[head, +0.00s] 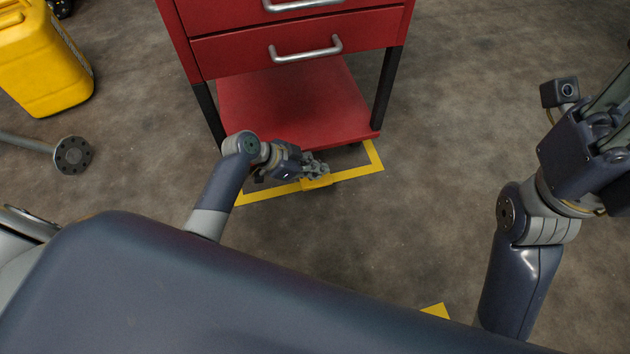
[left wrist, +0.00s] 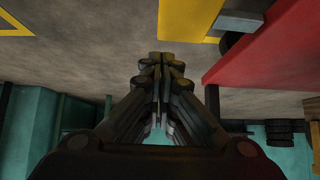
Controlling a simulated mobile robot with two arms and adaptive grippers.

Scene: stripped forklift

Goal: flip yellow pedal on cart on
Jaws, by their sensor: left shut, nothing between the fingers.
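The red cart (head: 295,98) stands at the top centre of the head view, with its low shelf near the floor. The yellow pedal (head: 317,183) shows as a small yellow slab at the cart's near edge. It appears as a yellow block (left wrist: 188,17) at the top of the left wrist view. My left gripper (head: 320,168) is shut and empty, right by the pedal; I cannot tell whether they touch. Its closed fingertips (left wrist: 168,62) point toward the pedal in the wrist view. My right gripper (head: 612,112) is partly cut off at the right edge, away from the cart.
Yellow floor tape (head: 362,172) runs around the cart's near side. A yellow canister (head: 42,62) stands at the upper left. A grey bar with a round flange (head: 73,155) is at the left. The floor right of the cart is clear.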

